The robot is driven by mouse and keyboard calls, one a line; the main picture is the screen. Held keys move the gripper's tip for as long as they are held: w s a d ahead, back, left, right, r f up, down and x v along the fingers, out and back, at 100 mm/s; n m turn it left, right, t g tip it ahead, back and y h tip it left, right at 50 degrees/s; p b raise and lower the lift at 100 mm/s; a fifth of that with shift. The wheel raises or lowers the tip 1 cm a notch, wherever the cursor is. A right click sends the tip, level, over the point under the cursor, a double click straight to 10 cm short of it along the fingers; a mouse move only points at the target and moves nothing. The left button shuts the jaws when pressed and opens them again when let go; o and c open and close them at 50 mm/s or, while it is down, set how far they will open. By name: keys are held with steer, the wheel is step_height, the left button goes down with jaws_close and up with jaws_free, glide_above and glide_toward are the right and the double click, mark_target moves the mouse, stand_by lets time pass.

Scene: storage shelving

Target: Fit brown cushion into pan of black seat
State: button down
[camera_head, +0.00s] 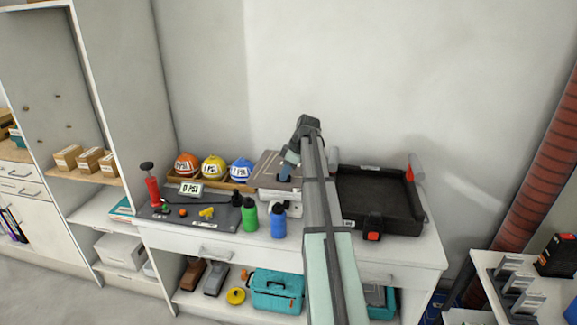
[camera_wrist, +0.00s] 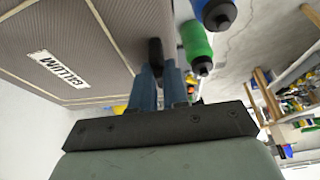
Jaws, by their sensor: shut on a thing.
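The brown cushion (camera_head: 267,168) is at the middle of the counter in the head view. It fills the upper left of the wrist view (camera_wrist: 95,35), with a white name label reading CALLUM. My gripper (camera_head: 286,171) is at the cushion's right part in the head view. In the wrist view its blue fingers (camera_wrist: 160,85) are shut on a small dark tab of the cushion. The black seat (camera_head: 343,218) stands to the right on the counter, its shallow black pan facing up and empty where visible. My arm hides part of the seat's left side.
A white item (camera_head: 283,209) lies below the cushion; whether they touch is unclear. Green (camera_head: 249,215) and blue (camera_head: 278,220) bottles stand in front. Orange, yellow and blue balls (camera_head: 213,167) sit in a wooden tray at left. A red-tipped object (camera_head: 410,173) stands by the seat's right edge.

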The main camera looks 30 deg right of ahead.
steer(key=s+a, duration=0.6)
steer(key=shift+s+a, duration=0.35)
steer(key=shift+s, duration=0.05)
steer(key=shift+s+a+r, duration=0.15)
steer(key=shift+a, duration=0.25)
step_height(320, 180, up, 6)
steer(key=a+r+m+h, duration=0.1)
steer(key=a+m, duration=0.1)
steer(key=m, duration=0.1)
steer(key=s+d+n, duration=0.1)
steer(key=s+d, duration=0.4)
steer(key=d, duration=0.6)
steer(key=s+d+r+n, duration=0.1)
steer(key=s+d, duration=0.4)
steer(key=d, duration=0.7)
steer(key=s+d+n, duration=0.1)
steer(key=s+d, duration=0.4)
steer(key=d, duration=0.6)
steer(key=shift+s+d+r+y, duration=0.25)
steer(key=shift+d+y, duration=0.05)
steer(key=shift+d, duration=0.1)
steer(key=shift+f, duration=0.1)
